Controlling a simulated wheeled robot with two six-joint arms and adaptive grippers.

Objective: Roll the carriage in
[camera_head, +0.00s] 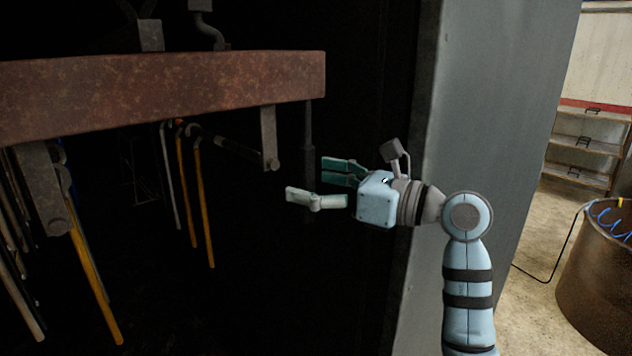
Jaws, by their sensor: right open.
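A long rust-brown beam (170,88) runs across the upper left, with its right end near the middle of the picture. It seems to be part of the carriage; I cannot tell for certain. Grey metal brackets hang below it, one near its right end (269,135) and one at the left (43,185). My right gripper (306,180) comes in from the right. It is open and empty, its fingers pointing left, a little below and right of the beam's end in the picture. No contact with the beam shows. My left gripper is not in view.
Several long rods with orange-yellow handles (205,210) hang in the dark space under the beam. A grey upright panel (480,110) stands behind my right arm. At the right are a shelf unit (583,143) and a rusty drum (600,275) with blue cable.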

